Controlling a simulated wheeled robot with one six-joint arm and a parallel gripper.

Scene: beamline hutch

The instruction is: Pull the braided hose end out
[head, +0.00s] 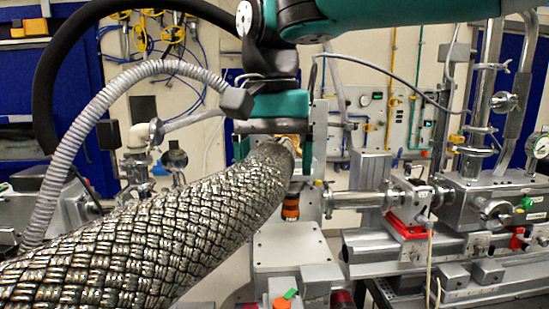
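The thick metal braided hose (170,225) fills the lower left of the head view and rises toward the center. Its narrowed end, the braided hose end (284,148), lies at my gripper, with a brass-colored part (291,138) showing just behind it. My gripper (273,150) points down from the teal arm, its two teal fingers spread to the left and right of the hose end. The hose hides the lower left finger. I cannot tell whether the fingers touch the hose end or what it is seated in.
A grey pedestal (292,246) with an orange-and-black cylinder (291,206) stands below the gripper. Beamline pipework and a red-based stage (408,225) crowd the right. A grey corrugated conduit (95,110) arches at the left. A panel with gauges (378,110) is behind.

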